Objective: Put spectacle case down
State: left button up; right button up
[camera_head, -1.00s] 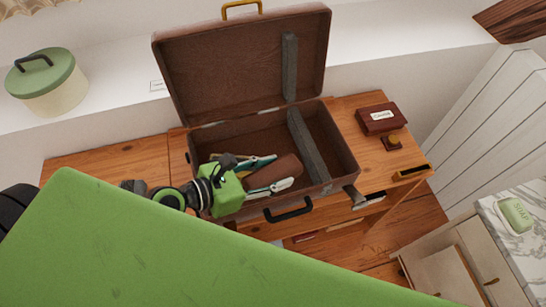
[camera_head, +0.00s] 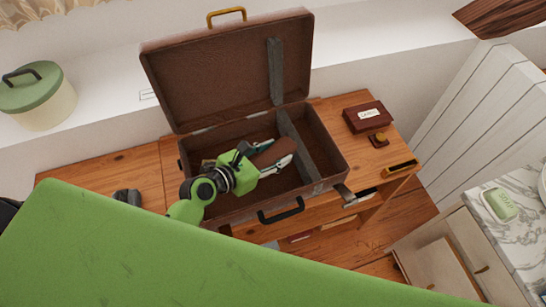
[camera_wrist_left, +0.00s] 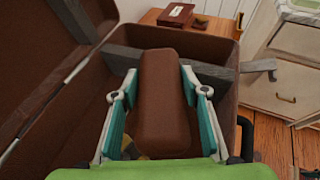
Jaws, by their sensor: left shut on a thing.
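The spectacle case (camera_head: 270,153) is a brown, rounded, elongated case. My left gripper (camera_head: 270,158) is shut on it, with a finger along each side. In the left wrist view the case (camera_wrist_left: 165,100) sits between the two teal and white fingers of the gripper (camera_wrist_left: 162,98). The gripper and case are inside the open brown suitcase (camera_head: 335,165), over its left compartment, next to the grey divider strap (camera_head: 302,150). I cannot tell whether the case touches the suitcase floor. My right gripper is not in view.
The suitcase lid (camera_head: 225,75) stands open at the back. A dark red box (camera_head: 367,116) and a small stamp-like object (camera_head: 379,139) lie on the wooden desk (camera_head: 375,165) to the right. A green-lidded pot (camera_head: 38,95) stands at the left. My green body covers the lower left.

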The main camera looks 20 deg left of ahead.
aim_at(273, 158)
pick_arm(q)
jog(key=shift+w+a+f, duration=0.2)
jog(key=shift+w+f, duration=0.25)
jog(key=shift+f, duration=0.15)
jog(key=shift+w+a+f, duration=0.2)
jog(key=shift+w+f, duration=0.2)
jog(key=shift+f, duration=0.15)
notch_tip(273, 158, down, 3)
jog(key=shift+w+a+f+b, duration=0.1)
jog(key=shift+w+f+b, duration=0.1)
jog(key=shift+b, duration=0.45)
jog(key=shift+s, duration=0.1)
jog(key=o, duration=1.1)
jog(key=shift+o, duration=0.2)
jog(key=v, duration=1.2)
jog(key=shift+b, duration=0.4)
